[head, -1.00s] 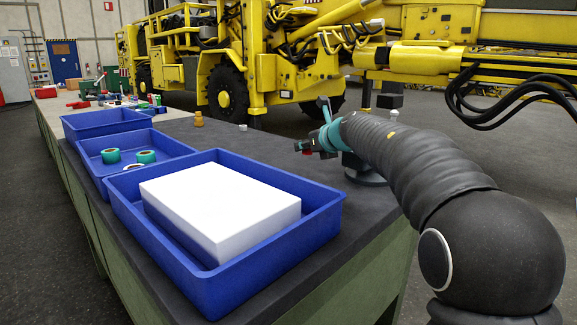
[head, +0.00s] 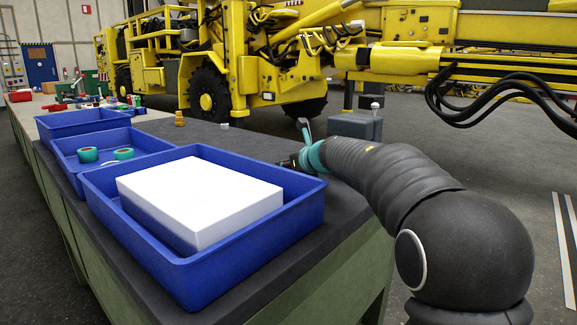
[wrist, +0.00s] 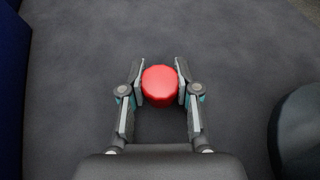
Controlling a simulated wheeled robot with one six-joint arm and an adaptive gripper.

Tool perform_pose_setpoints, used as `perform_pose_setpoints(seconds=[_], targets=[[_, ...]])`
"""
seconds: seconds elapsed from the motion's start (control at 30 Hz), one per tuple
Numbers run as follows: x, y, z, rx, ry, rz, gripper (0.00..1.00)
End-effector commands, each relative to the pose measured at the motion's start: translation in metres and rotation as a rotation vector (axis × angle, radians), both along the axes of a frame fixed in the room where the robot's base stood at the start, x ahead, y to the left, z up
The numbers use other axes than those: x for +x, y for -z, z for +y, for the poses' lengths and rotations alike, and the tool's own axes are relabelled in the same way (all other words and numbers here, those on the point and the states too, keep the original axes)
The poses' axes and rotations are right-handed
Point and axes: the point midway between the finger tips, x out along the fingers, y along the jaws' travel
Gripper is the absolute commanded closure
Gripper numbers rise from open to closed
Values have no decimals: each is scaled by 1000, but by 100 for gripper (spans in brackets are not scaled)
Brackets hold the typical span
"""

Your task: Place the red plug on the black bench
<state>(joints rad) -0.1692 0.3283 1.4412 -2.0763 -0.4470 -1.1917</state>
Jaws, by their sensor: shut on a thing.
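The red plug (wrist: 160,86) is round and sits between the two fingers of my gripper (wrist: 160,85) in the wrist view. The fingers touch it on both sides. The dark surface of the black bench (wrist: 90,75) lies below it. I cannot tell whether the plug touches the bench. In the head view, my gripper (head: 290,163) is low over the bench (head: 215,140), just behind the nearest blue tray. There the plug is hidden.
A blue tray (head: 250,228) with a white block (head: 200,190) stands at the front. Another blue tray (head: 120,140) holds green-and-white rolls (head: 88,154). A yellow part (head: 179,118) and a small white part (head: 224,126) stand behind. A dark round object (wrist: 300,130) is at right.

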Motion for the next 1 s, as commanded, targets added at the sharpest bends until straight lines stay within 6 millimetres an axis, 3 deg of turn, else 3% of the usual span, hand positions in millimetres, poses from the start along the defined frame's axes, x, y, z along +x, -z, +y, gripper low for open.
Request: perform_pose_setpoints(seconds=[0.03, 0.1, 0.57, 1.0], targets=[[0, 1, 0, 0, 0, 0, 61], [0, 1, 0, 0, 0, 0, 44], [-6, -6, -4, 0, 1, -1, 44], [-68, -36, -46, 0, 2, -1, 44]])
